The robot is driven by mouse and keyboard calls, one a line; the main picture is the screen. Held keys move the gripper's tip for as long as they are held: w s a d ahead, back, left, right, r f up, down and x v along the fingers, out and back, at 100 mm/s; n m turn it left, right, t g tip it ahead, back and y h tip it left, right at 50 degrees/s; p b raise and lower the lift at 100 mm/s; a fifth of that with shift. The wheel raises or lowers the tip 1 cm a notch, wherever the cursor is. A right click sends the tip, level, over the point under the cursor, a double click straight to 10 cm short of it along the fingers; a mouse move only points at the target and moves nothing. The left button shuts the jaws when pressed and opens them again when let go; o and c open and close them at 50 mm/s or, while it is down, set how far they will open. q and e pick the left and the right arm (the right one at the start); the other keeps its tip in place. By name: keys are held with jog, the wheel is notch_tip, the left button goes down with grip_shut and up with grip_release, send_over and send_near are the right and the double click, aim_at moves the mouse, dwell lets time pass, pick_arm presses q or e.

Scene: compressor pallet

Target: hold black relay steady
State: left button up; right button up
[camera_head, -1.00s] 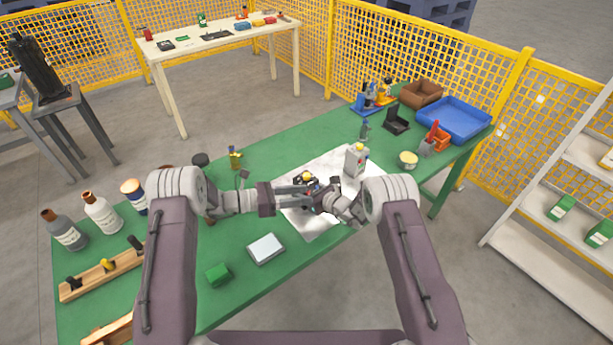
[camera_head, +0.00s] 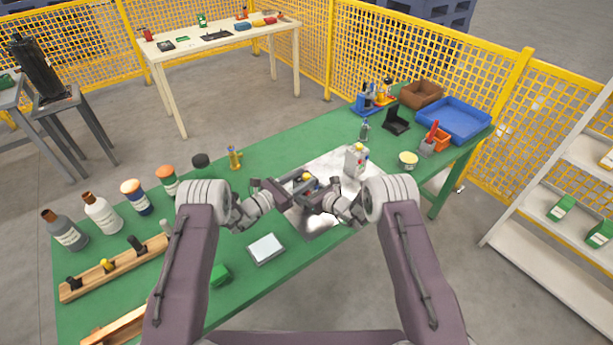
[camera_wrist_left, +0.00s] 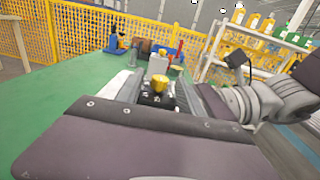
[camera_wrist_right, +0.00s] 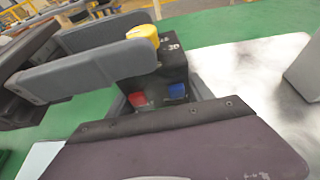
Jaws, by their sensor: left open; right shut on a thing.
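The black relay (camera_wrist_right: 165,68) is a dark block with a yellow knob on top and red and blue patches on its side. It also shows small in the head view (camera_head: 308,181), over the white sheet. My right gripper (camera_head: 318,195) is shut on it; its fingers are mostly hidden in the right wrist view. My left gripper (camera_head: 290,188) is open, with its two grey fingers reaching toward the relay from the left. In the left wrist view the relay (camera_wrist_left: 158,97) stands between those open fingers. I cannot tell whether they touch it.
A grey-white container (camera_head: 355,161) stands just behind the right gripper. A white-topped box (camera_head: 266,249) and a green block (camera_head: 220,275) lie at the front. Bottles (camera_head: 102,212) and a wooden rack (camera_head: 115,265) fill the left. A blue tray (camera_head: 455,118) is at the far right.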

pick_arm(q)
jog(key=shift+x, duration=1.05)
jog(key=shift+s, duration=0.1)
grip_shut()
jog(key=shift+m+g+h, duration=1.3)
jog(key=shift+m+g, duration=0.2)
jog(key=shift+g, duration=0.5)
grip_release()
jog(key=v, duration=1.2)
